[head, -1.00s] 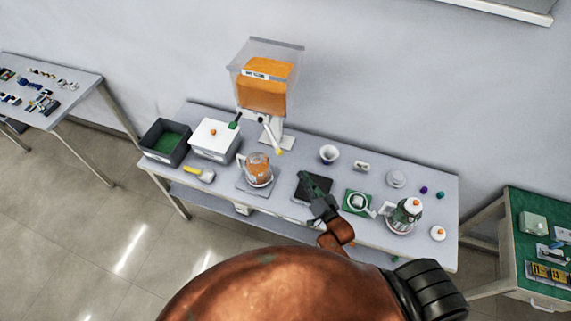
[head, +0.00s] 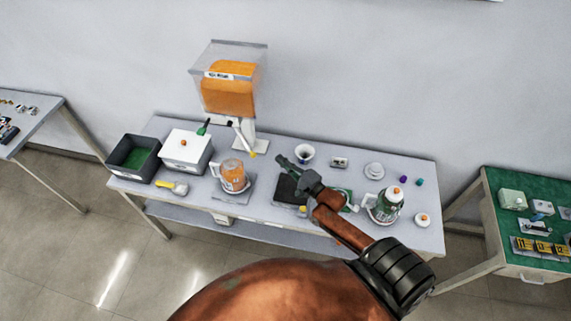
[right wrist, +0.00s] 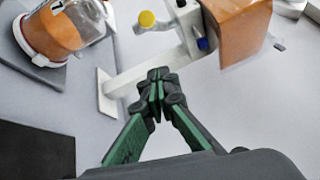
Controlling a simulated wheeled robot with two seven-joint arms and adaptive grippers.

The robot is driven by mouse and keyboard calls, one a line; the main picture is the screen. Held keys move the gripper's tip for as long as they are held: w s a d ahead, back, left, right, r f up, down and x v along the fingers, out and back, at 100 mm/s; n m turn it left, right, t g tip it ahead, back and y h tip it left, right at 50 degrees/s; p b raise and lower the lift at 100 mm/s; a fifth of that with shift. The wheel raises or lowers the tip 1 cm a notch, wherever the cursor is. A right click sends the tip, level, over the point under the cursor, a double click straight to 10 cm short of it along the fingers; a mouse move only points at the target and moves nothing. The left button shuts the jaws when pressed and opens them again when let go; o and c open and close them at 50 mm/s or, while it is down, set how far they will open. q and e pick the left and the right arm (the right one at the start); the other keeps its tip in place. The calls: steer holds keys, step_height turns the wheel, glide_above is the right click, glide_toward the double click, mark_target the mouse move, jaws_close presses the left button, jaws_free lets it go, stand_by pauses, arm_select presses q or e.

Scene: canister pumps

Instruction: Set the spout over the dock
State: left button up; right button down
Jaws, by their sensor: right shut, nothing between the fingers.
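A clear dispenser with orange contents (head: 228,92) stands on a white stand at the back of the table. Its thin white spout arm with a yellow tip (head: 252,154) hangs in front; the yellow tip also shows in the right wrist view (right wrist: 146,19). A jug of orange stuff (head: 232,176) stands on a grey plate (head: 222,192), left of a black square pad (head: 286,190). Which of these is the dock I cannot tell. My right gripper (head: 282,160) is shut and empty, above the pad's far side, pointing toward the stand and apart from the spout. My left gripper is not in view.
A dark bin (head: 122,165), a white box (head: 187,150) and a yellow-handled brush (head: 172,186) are at the left. A cup (head: 304,153) is close to my right gripper. A handled bottle (head: 386,203) and small lids are at the right.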

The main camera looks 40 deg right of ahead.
steer(key=w+a+p, duration=0.2)
steer(key=w+a, duration=0.2)
steer(key=w, duration=0.1)
steer(key=shift+a+r, duration=0.35)
steer(key=shift+r, duration=0.1)
steer(key=shift+w, duration=0.1)
